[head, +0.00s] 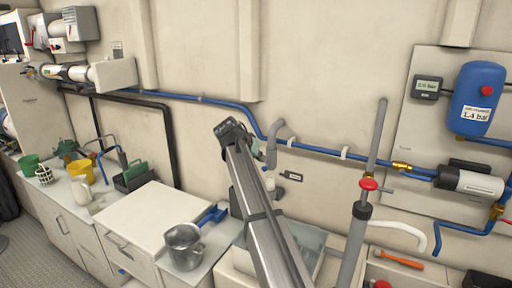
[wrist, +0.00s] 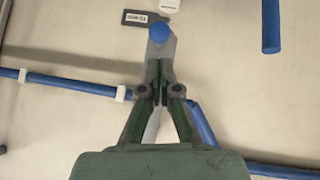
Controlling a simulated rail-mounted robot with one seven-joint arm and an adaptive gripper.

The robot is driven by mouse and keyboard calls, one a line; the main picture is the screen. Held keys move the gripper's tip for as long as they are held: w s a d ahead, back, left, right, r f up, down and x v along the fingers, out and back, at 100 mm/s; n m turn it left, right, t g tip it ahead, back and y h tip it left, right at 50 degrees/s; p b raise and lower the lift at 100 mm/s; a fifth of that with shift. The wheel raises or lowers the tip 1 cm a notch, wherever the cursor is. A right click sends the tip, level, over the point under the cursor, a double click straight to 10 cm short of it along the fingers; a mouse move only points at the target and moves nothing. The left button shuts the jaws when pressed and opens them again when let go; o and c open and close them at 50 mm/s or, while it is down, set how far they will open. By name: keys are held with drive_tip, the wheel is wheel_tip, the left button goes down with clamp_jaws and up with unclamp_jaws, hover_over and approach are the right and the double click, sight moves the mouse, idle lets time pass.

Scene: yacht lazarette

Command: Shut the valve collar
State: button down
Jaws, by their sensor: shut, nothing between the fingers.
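I cannot tell for sure which part is the valve collar. In the head view a red knob (head: 369,185) sits on an upright grey pipe (head: 379,135), with a darker grey sleeve (head: 360,211) below it.
A long blue pipe (head: 320,150) crosses the wall; it also shows in the wrist view (wrist: 70,84). A dark label plate (wrist: 140,18) is on the wall. A metal jug (head: 184,245) stands on the counter. A blue tank (head: 477,97) hangs at right. The white box top (head: 150,215) is bare.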

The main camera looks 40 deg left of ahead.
drive_tip(key=shift+d+f, duration=0.2)
drive_tip(key=shift+f, duration=0.65)
wheel_tip(320, 180, down, 8)
drive_tip(key=b, duration=0.3)
drive_tip(key=shift+f+b, duration=0.15)
drive_tip(key=shift+b, duration=0.15)
